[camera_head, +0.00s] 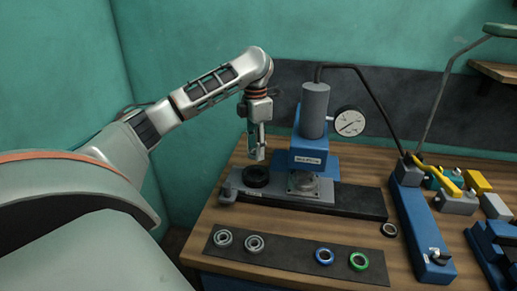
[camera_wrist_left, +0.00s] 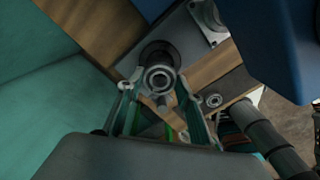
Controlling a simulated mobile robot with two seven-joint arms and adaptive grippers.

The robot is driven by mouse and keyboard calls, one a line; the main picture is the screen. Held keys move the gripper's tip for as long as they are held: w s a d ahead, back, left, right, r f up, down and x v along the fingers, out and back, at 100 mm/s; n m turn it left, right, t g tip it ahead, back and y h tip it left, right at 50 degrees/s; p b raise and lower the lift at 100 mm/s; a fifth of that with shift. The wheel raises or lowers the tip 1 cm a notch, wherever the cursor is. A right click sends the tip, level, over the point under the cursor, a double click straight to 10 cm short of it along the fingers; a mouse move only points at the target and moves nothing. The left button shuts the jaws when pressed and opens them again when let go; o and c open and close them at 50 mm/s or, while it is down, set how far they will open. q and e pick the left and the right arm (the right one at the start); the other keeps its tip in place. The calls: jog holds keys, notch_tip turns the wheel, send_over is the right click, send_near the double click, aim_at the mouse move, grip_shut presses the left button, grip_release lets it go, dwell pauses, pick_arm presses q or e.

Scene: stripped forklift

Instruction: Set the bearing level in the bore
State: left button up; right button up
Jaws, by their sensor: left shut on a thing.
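The black round housing (camera_head: 255,177) with the bore stands on the grey plate at the left of the blue press. My left gripper (camera_head: 257,154) points down just above it. In the left wrist view the fingers (camera_wrist_left: 159,88) are closed on a grey metal bearing (camera_wrist_left: 160,78). The dark housing (camera_wrist_left: 157,52) shows behind the bearing, which hides most of the bore. The bearing looks close over the housing; I cannot tell whether it touches the rim or sits exactly level. My right gripper is not in view.
The press (camera_head: 310,140) with its dial gauge (camera_head: 349,121) stands close at the right of my gripper. Another bearing (camera_head: 389,230) lies farther right.

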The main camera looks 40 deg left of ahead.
pick_arm(q)
jog(key=shift+f+b, duration=1.25)
jog(key=shift+b, duration=0.1)
jog(key=shift+f+b, duration=0.35)
jog(key=shift+b, duration=0.1)
jog(key=shift+f+b, duration=0.3)
jog(key=shift+b, duration=0.15)
jog(key=shift+f+b, duration=0.35)
jog(key=shift+b, duration=0.15)
jog(key=shift+f, duration=0.8)
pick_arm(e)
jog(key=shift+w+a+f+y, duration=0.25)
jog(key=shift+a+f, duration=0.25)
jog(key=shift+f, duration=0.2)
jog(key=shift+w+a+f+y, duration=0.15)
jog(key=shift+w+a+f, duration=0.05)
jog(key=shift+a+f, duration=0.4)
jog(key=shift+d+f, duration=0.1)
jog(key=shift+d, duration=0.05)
